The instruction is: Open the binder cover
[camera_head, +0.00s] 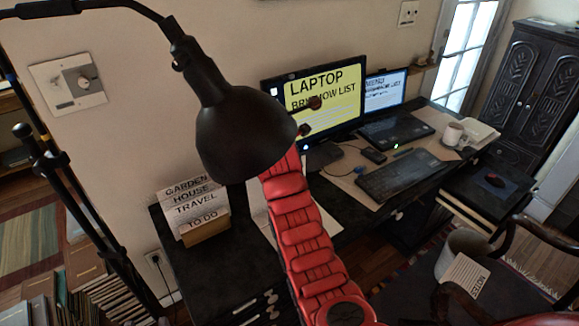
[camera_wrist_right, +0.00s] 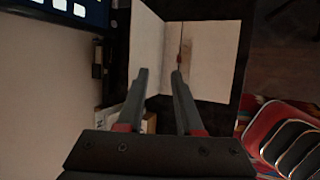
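In the right wrist view an open, book-like binder with pale inner faces lies on a dark surface. Its left leaf (camera_wrist_right: 147,45) and right leaf (camera_wrist_right: 213,65) meet at a fold. A thin brownish strip shows on the right leaf. My right gripper (camera_wrist_right: 159,76) is open over its lower part, fingers apart with nothing seen between them. Whether the fingertips touch it I cannot tell. In the head view pale surfaces (camera_head: 257,200) show beside my red arm, seemingly the binder, mostly hidden by lamp and arm. My left gripper is not in view.
A black desk lamp (camera_head: 238,135) hangs in front of the arm's end. A sorter with labelled cards (camera_head: 196,208) stands on the desk at left. Monitor (camera_head: 325,105), keyboard (camera_head: 398,174) and mug (camera_head: 453,134) are to the right. Dark desk top (camera_head: 205,270) is clear at front left.

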